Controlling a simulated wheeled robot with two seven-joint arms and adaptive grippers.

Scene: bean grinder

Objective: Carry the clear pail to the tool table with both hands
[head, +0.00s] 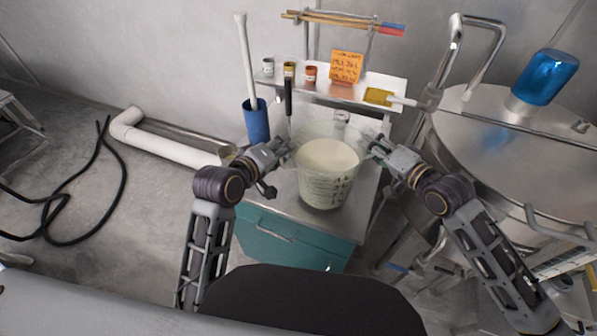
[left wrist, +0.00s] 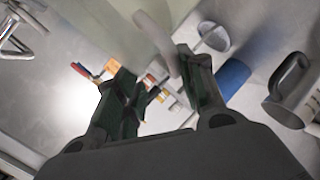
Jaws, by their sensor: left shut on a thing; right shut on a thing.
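The clear pail (head: 322,188), with pale contents and dark writing on its side, is upright at the front of the tool table (head: 268,205). I cannot tell whether its base touches the grey top. My left gripper (head: 285,151) is shut at the left side of the pail's rim. My right gripper (head: 374,142) is shut at the right side of the rim. The exact grips are small and partly hidden. The left wrist view shows the left gripper's fingers (left wrist: 162,90) close up.
A blue cup (head: 256,122) with a white stick stands behind the left gripper. A raised shelf (head: 335,91) holds small jars and an orange note (head: 346,67). A big steel drum (head: 505,145) stands close on the right. A black hose (head: 95,190) lies on the left floor.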

